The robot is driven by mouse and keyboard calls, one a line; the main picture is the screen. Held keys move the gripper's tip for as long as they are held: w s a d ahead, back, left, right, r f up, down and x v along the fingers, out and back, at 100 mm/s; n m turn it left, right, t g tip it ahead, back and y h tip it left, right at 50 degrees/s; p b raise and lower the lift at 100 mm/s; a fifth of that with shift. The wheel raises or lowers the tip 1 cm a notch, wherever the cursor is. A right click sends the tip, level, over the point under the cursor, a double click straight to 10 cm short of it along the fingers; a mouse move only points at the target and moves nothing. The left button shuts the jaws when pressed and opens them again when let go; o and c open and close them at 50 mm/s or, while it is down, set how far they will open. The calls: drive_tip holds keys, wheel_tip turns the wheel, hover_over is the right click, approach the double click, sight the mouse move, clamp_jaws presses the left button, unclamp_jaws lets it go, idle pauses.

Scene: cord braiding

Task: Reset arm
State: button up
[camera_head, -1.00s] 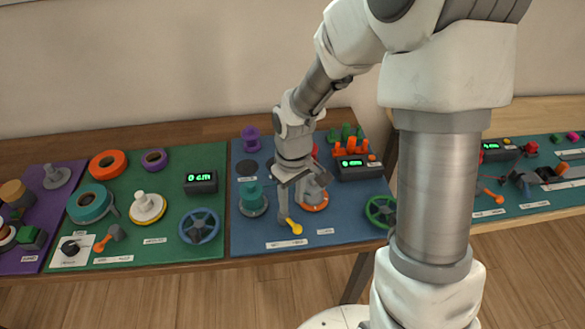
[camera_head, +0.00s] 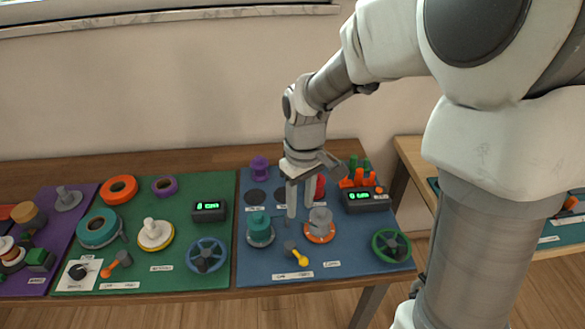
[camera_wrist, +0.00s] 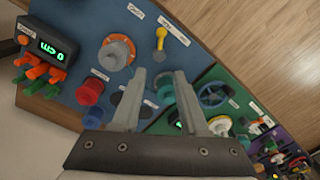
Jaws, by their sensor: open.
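My gripper (camera_head: 300,198) is open and empty above the blue board (camera_head: 345,262) in the head view. Its two fingers point down between a teal bobbin (camera_head: 259,228) on the left and a grey bobbin on an orange base (camera_head: 320,226) on the right. In the wrist view my open gripper (camera_wrist: 180,85) shows nothing between its fingers but the boards. The grey and orange bobbin (camera_wrist: 117,52) and a yellow-tipped lever (camera_wrist: 160,38) also show there. The lever (camera_head: 296,254) stands near the board's front edge. One dark disc behind the fingers is partly hidden.
A black box with a green display (camera_head: 366,199), orange pegs (camera_head: 358,178) and a green handwheel (camera_head: 391,244) stand at the blue board's right. A green board (camera_head: 180,275) with rolls, a spool and a blue wheel lies left. Another table stands right.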

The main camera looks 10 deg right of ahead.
drive_tip(key=s+d+r+m+t, duration=0.3)
drive_tip(key=s+r, duration=0.4)
drive_tip(key=s+d+r+m+t, duration=0.2)
drive_tip(key=s+d+r+m, duration=0.1)
drive_tip(key=s+r, duration=0.4)
drive_tip(key=shift+s+t, duration=0.4)
drive_tip(key=shift+s, duration=0.05)
drive_tip(key=shift+r, duration=0.1)
idle(0.4)
